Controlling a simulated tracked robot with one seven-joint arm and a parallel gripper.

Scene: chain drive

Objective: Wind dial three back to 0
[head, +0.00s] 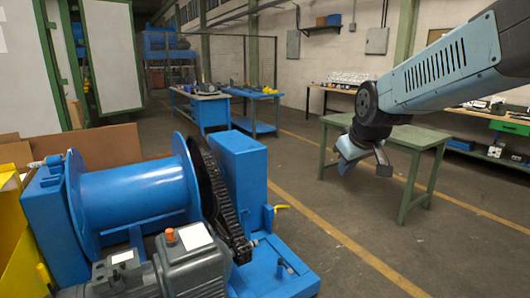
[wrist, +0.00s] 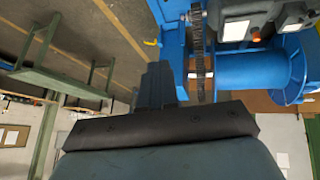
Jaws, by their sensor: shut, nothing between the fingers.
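No dial that I can identify shows in either view. The blue chain-drive machine has a large drum (head: 132,193), a dark chain (head: 228,198) at its right and a grey motor (head: 185,262) in front. In the wrist view the drum (wrist: 250,74) and chain (wrist: 197,45) appear at upper right, turned upside down. My gripper (head: 344,168) hangs in the air to the right of the machine, clear of it. It also shows in the wrist view (wrist: 158,68), with its dark fingers together and empty.
A green table (head: 420,138) stands behind and beneath my arm. Blue workbenches (head: 205,108) stand further back. A yellow handle (head: 281,207) sticks out at the machine's right side. Open floor with a yellow line (head: 345,240) lies right of the machine.

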